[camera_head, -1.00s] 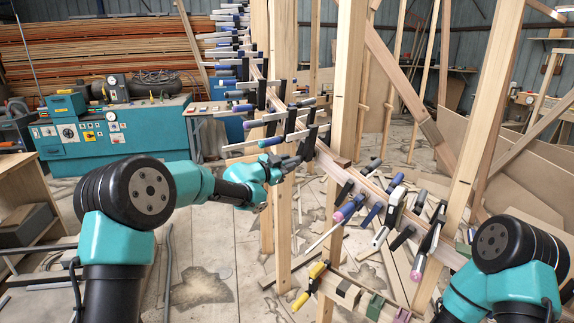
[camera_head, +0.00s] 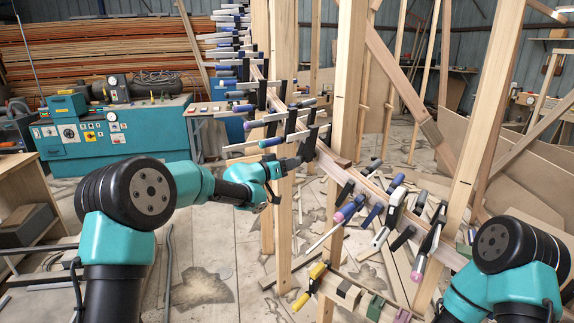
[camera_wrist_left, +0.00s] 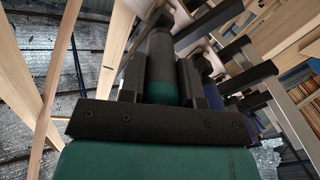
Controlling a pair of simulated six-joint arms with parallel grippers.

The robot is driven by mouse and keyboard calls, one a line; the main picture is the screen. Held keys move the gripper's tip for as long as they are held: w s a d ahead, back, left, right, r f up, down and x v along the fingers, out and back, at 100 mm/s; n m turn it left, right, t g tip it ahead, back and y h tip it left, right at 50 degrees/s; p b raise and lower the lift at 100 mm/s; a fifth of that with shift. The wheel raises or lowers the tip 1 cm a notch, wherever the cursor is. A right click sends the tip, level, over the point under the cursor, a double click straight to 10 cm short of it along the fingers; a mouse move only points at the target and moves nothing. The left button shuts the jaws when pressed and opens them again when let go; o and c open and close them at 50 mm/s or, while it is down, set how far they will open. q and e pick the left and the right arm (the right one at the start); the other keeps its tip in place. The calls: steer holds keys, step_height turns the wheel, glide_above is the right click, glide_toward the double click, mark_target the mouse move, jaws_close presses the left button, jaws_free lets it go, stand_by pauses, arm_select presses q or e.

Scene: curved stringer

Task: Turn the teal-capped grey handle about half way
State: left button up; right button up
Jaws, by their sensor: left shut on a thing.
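The grey handle (camera_wrist_left: 160,58) with its teal cap (camera_wrist_left: 161,92) shows in the left wrist view, lying between the two dark fingers of my left gripper (camera_wrist_left: 159,84). The fingers are shut on it, one on each side, with the teal end toward the palm. In the head view my left gripper (camera_head: 298,161) is at the row of clamps on the curved wooden stringer, and the handle is mostly hidden by it. My right arm shows at the lower right of the head view, but its gripper is out of view.
Several clamps with blue and other coloured handles (camera_head: 268,144) crowd the curved stringer (camera_head: 375,190) close around my left gripper. Upright wooden posts (camera_head: 347,80) stand just to the right. A teal machine bench (camera_head: 120,140) stands behind on the left. Wood scraps litter the floor.

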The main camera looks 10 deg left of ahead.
stand_by(0.3)
arm_select(q)
steer(key=o, duration=0.9)
steer(key=v, duration=1.7)
steer(key=shift+s+a, duration=0.15)
